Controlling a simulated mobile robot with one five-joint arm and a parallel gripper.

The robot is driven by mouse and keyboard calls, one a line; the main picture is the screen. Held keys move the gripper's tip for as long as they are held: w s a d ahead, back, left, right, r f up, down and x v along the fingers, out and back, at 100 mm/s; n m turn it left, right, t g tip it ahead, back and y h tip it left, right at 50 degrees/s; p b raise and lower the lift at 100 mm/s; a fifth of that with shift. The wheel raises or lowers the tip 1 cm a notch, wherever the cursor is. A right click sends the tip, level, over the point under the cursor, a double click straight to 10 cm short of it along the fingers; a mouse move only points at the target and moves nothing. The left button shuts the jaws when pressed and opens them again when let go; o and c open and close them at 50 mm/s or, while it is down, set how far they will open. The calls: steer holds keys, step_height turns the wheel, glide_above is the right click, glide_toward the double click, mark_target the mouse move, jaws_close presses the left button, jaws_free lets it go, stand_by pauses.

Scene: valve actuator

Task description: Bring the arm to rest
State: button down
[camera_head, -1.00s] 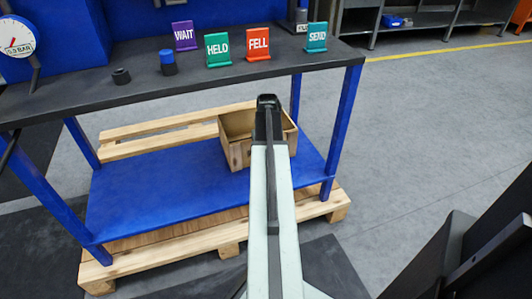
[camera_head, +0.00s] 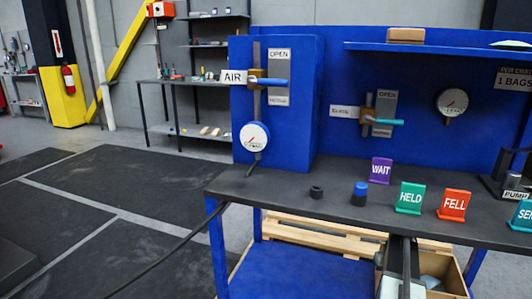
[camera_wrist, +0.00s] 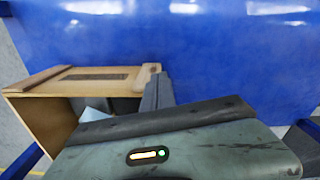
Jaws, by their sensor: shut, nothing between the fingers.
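My arm (camera_head: 396,288) reaches forward at the bottom of the head view, by the front edge of the workbench. The wrist view shows the fingers of my gripper (camera_wrist: 157,92) together and empty, over the blue lower shelf (camera_wrist: 225,60). An open wooden crate (camera_wrist: 35,115) lies just left of the fingers; I cannot tell whether they touch it. The crate also shows under the bench in the head view (camera_head: 457,282), partly hidden by the bench and arm.
The dark bench top (camera_head: 300,200) carries WAIT (camera_head: 381,170), HELD (camera_head: 410,198) and FELL (camera_head: 453,204) signs, a black ring (camera_head: 316,192) and a blue-capped piece (camera_head: 359,194). An AIR valve (camera_head: 262,80) and gauge (camera_head: 254,137) stand behind. Open floor (camera_head: 110,210) lies left.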

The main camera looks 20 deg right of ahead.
steer(key=w+a+n, duration=0.2)
steer(key=w+a, duration=0.3)
steer(key=a, duration=0.9)
steer(key=w+a+n, duration=0.3)
steer(key=w+a, duration=0.1)
steer(key=a, duration=0.9)
steer(key=s+a, duration=0.3)
steer(key=a, duration=0.5)
steer(key=s+a, duration=0.2)
steer(key=a, duration=0.7)
step_height(320, 180, up, 36)
steer(key=p, duration=3.5)
steer(key=shift+w+d+f+p, duration=0.15)
steer(key=shift+w+d+p, duration=0.1)
steer(key=shift+w+p, duration=0.15)
